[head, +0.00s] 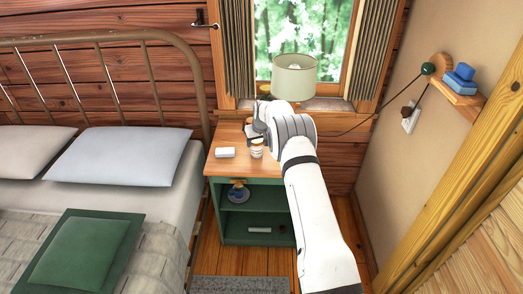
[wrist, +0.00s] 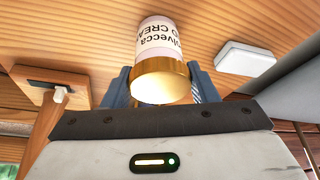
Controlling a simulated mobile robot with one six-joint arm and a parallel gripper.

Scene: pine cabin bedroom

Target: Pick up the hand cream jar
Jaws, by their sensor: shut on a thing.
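The hand cream jar has a white label with dark lettering and a gold lid. It shows in the wrist view (wrist: 160,62) between my gripper's blue-grey fingers, its lettering upside down. My gripper (wrist: 160,88) is shut on it. In the head view the jar (head: 257,148) is at the nightstand top (head: 228,168), beside the end of my white arm. I cannot tell whether the jar touches the wood.
A small white box (head: 225,152) lies left of the jar; it also shows in the wrist view (wrist: 248,58). A lamp (head: 294,77) stands behind my arm by the window. The bed (head: 180,165) is left of the nightstand, and the wall (head: 425,150) is right.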

